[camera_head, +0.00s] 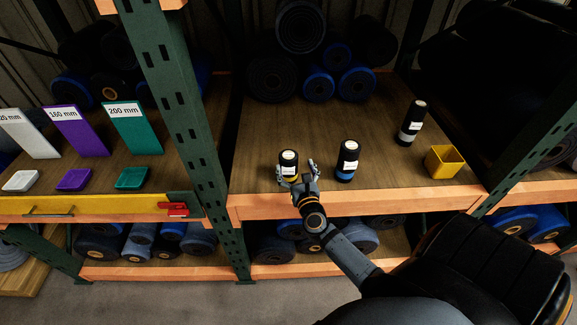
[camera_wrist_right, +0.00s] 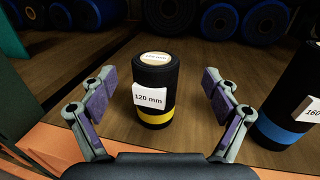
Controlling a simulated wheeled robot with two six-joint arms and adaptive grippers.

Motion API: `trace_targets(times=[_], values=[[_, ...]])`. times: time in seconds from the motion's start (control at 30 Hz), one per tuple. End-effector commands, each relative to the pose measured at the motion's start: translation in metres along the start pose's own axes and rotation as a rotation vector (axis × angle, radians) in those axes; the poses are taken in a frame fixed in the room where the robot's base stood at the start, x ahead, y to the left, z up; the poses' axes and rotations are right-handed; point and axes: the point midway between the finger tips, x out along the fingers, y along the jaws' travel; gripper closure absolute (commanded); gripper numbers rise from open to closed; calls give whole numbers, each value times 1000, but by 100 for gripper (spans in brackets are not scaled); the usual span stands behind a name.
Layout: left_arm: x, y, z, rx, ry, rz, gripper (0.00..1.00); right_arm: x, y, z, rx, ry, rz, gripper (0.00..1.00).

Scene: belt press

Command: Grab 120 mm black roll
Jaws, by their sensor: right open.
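The 120 mm black roll (camera_head: 288,158) stands upright near the front edge of the wooden shelf. In the right wrist view the roll (camera_wrist_right: 154,80) shows a white "120 mm" label and a yellow band near its base. My right gripper (camera_head: 299,172) is open, with one finger on each side of the roll. In the right wrist view its fingers (camera_wrist_right: 154,98) stand apart from the roll with gaps on both sides. My left gripper is not in view.
A roll with a blue band (camera_head: 347,160) stands just right of the gripper; another roll (camera_head: 411,123) stands farther back right. A yellow bin (camera_head: 443,162) is at the shelf's right front. A green post (camera_head: 180,100) rises left. Larger rolls (camera_head: 318,80) lie behind.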

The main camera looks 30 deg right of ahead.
Motion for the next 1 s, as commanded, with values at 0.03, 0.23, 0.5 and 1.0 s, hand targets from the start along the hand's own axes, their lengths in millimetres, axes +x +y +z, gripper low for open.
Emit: trace_targets(times=[0.03,0.23,0.5,1.0], values=[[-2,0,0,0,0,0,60,6,0,1,0,0,0,12],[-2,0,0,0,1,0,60,13,0,0,-1,1,1,12],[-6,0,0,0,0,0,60,55,6,-5,-2,-1,1,12],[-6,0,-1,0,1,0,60,64,6,-6,-3,1,1,36]])
